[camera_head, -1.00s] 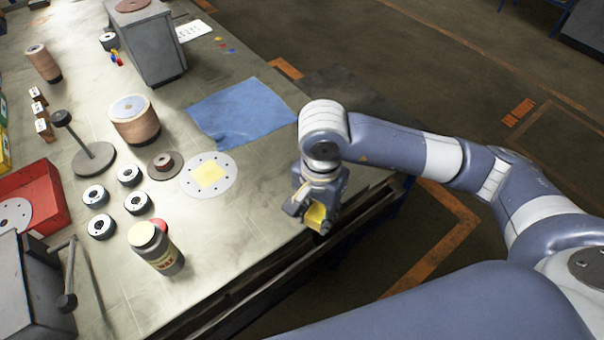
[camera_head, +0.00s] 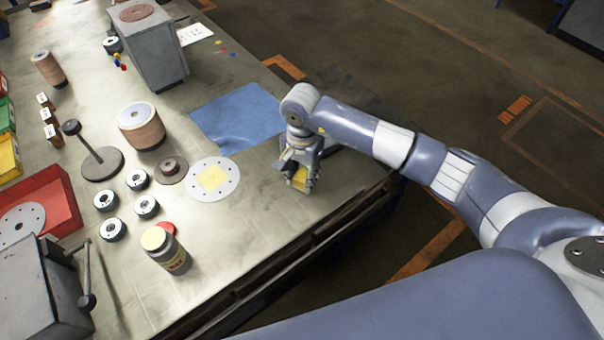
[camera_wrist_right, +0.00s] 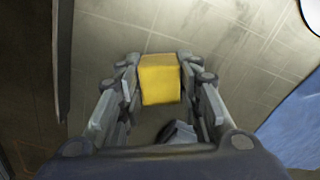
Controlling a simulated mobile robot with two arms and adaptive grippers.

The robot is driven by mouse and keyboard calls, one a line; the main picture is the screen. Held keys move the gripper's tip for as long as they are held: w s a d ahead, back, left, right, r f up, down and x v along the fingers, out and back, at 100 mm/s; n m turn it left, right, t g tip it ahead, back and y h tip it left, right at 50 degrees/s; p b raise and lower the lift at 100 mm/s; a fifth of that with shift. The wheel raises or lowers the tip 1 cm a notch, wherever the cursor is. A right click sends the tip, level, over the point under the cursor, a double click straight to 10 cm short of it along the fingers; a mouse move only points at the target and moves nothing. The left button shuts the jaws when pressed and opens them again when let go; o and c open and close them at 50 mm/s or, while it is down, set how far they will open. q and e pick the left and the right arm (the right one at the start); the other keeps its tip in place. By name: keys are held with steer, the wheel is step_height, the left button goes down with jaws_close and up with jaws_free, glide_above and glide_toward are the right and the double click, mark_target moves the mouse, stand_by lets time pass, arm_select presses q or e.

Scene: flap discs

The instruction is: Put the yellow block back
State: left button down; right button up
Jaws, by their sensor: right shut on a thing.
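My right gripper (camera_head: 299,181) is shut on the yellow block (camera_head: 301,178) near the bench's right edge. In the right wrist view the yellow block (camera_wrist_right: 160,78) sits between the two fingers, with the bench top behind it. I cannot tell how far above the bench it is. To the left of the gripper lies a round pale disc (camera_head: 233,182) with small holes and a yellow square (camera_head: 213,178) on it. The disc is apart from the gripper. My left gripper is not in view.
A blue cloth (camera_head: 238,117) lies behind the disc. A jar (camera_head: 170,256), several small black-and-white rings, a stand (camera_head: 103,163) and a stack of brown discs (camera_head: 142,132) stand to the left. A red bin (camera_head: 58,192) is at far left. The bench strip in front of the disc is clear.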

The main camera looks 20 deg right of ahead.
steer(key=shift+f, duration=0.5)
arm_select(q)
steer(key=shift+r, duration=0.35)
arm_select(e)
steer(key=shift+f, duration=0.1)
steer(key=shift+f, duration=0.15)
steer(key=o, duration=1)
steer(key=shift+c, duration=0.2)
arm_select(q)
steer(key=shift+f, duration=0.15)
arm_select(e)
steer(key=shift+r, duration=0.2)
